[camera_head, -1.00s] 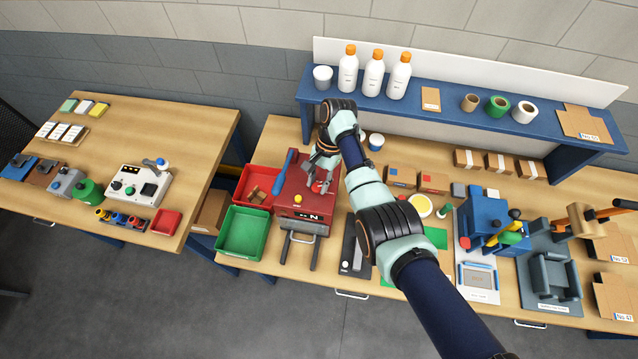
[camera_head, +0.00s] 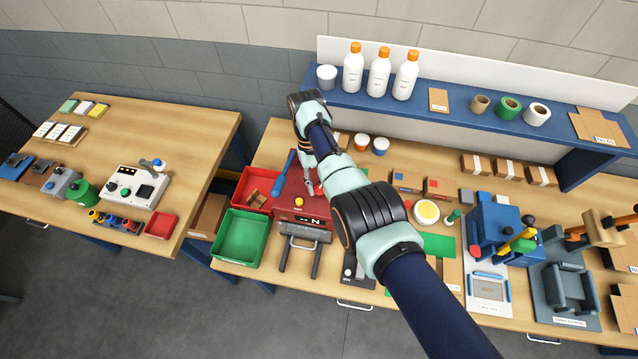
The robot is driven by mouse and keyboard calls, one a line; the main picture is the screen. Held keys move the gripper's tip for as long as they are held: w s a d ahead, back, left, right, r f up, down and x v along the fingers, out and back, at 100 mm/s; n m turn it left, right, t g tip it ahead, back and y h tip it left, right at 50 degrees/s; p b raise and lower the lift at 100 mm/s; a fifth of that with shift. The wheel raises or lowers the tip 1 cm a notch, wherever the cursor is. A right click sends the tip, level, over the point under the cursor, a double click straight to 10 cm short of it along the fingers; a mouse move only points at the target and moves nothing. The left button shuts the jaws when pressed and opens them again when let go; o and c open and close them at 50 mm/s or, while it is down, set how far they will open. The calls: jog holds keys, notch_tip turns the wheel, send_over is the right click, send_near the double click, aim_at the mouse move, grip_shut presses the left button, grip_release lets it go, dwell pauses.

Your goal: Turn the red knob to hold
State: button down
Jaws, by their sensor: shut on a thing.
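A red machine (camera_head: 296,207) stands on the middle bench, with a blue lever (camera_head: 284,174) on its left, a yellow button (camera_head: 299,202) and a dark label with a white "N" on its front. My gripper (camera_head: 315,189) points down over the right part of the machine's top. It is shut on a small red part there, which appears to be the red knob (camera_head: 320,189). The gripper and arm hide most of the knob, and its setting cannot be read.
A red bin (camera_head: 246,205) and a green bin (camera_head: 240,258) stand left of the machine. A grey frame with handles (camera_head: 302,240) juts out in front. Bottles and tape rolls stand on the blue shelf (camera_head: 440,122) behind. A blue press (camera_head: 492,232) stands at the right.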

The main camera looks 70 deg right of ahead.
jog(key=shift+a+n+g+h, duration=0.1)
jog(key=shift+n+g+h, duration=0.25)
jog(key=shift+n, duration=0.95)
jog(key=shift+f, duration=0.1)
jog(key=c, duration=0.8)
grip_release()
jog(key=shift+o, duration=0.2)
